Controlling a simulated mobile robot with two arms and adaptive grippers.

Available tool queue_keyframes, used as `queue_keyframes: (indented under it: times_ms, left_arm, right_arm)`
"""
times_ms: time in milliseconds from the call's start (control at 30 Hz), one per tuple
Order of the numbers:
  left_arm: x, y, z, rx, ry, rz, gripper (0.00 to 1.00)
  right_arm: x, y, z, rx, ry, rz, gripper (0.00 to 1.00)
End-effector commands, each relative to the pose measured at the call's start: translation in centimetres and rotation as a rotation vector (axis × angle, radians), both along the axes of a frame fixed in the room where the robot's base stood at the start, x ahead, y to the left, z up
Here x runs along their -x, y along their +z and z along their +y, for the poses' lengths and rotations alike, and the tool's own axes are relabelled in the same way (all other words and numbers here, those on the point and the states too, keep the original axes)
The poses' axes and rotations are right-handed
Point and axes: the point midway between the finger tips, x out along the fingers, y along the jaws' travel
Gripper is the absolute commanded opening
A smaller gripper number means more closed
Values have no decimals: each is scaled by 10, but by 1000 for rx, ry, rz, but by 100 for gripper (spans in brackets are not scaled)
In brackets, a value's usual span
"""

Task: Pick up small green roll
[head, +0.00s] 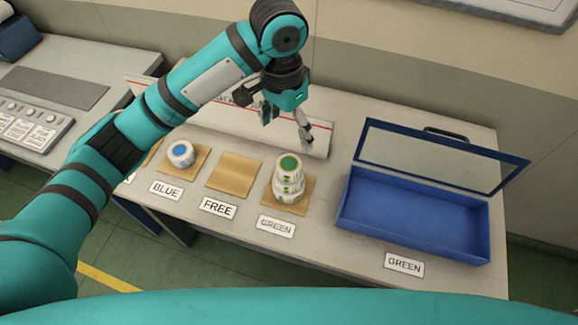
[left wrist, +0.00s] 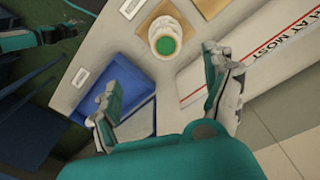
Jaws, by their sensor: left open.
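The small green roll (head: 288,165) has a green core and sits on top of a stack of white rolls on a brown pad behind the GREEN label. In the left wrist view the green roll (left wrist: 165,46) shows from above, on its pad. My left gripper (head: 286,126) is open and empty, above and behind the stack, apart from it. Its spread fingers also show in the left wrist view (left wrist: 165,85), with the roll beyond them. What seems to be my right gripper (left wrist: 66,26) is at the upper left of the left wrist view; its fingers are unclear.
A blue bin (head: 415,214) with a raised clear lid (head: 430,158) stands right of the stack. A blue-cored roll (head: 180,153) sits on the BLUE pad; the FREE pad (head: 234,174) is empty. A white sign board (head: 220,115) stands along the table's back.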

Motion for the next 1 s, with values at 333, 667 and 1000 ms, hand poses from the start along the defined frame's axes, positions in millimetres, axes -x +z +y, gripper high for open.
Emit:
queue_keyframes:
  times_ms: [333, 667, 1000]
  left_arm:
    - [-6, -12, 8, -57, 13, 7, 84]
    - [-7, -80, 8, -58, 14, 4, 84]
    - [-8, -110, 5, -56, 12, 2, 84]
  right_arm:
    - [0, 1, 0, 0, 0, 0, 34]
    - [0, 17, 0, 0, 0, 0, 34]
    - [0, 24, 0, 0, 0, 0, 34]
